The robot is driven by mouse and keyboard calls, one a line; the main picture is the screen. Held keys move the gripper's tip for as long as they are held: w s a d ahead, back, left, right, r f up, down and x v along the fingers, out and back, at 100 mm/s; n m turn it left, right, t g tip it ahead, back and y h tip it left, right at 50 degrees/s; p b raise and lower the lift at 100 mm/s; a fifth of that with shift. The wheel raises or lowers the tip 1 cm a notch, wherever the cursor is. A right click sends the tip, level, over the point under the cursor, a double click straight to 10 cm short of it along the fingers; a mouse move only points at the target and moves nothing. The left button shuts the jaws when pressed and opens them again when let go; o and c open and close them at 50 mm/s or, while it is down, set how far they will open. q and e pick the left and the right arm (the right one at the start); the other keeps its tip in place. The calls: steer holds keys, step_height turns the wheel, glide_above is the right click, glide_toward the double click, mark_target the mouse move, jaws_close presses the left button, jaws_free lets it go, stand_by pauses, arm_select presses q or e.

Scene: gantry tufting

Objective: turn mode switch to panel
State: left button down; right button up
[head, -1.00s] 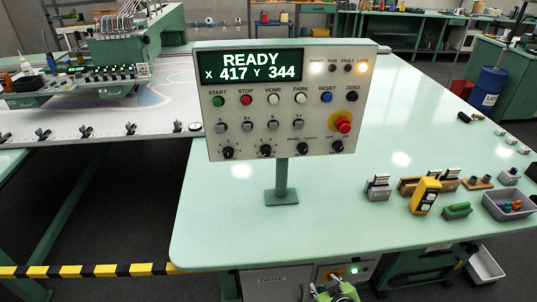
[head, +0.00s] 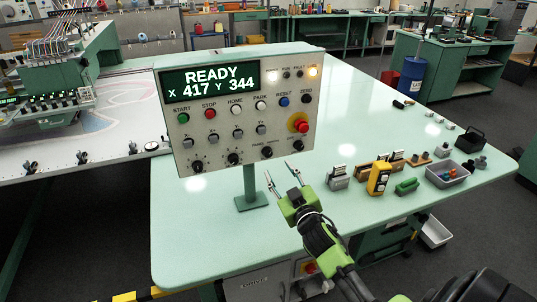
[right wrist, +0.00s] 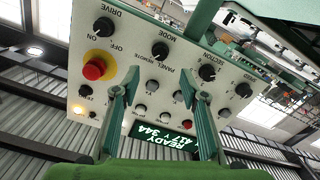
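The mode switch is a black rotary knob (head: 266,152) in the bottom row of the grey control panel (head: 215,112). In the right wrist view the knob (right wrist: 160,48) shows beside the label MODE, with PANEL lettering close by. Which position its pointer marks is too small to tell. My right gripper (head: 282,173) is open and empty, its fingers reaching up just below and in front of the panel. In the right wrist view the gripper (right wrist: 160,78) has its fingers spread, the mode knob beyond the gap between them. My left gripper is not in view.
The panel stands on a green post (head: 250,185) on the light green table (head: 215,240). A red emergency stop button (head: 300,125) and similar knobs sit near the mode switch. A yellow-and-black device (head: 379,178) and a grey tray (head: 447,174) lie to the right.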

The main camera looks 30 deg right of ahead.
mark_target(268, 154)
steer(key=p+x, duration=0.1)
steer(key=x, duration=0.8)
steer(key=shift+w, duration=0.35)
steer(key=c, duration=1.1)
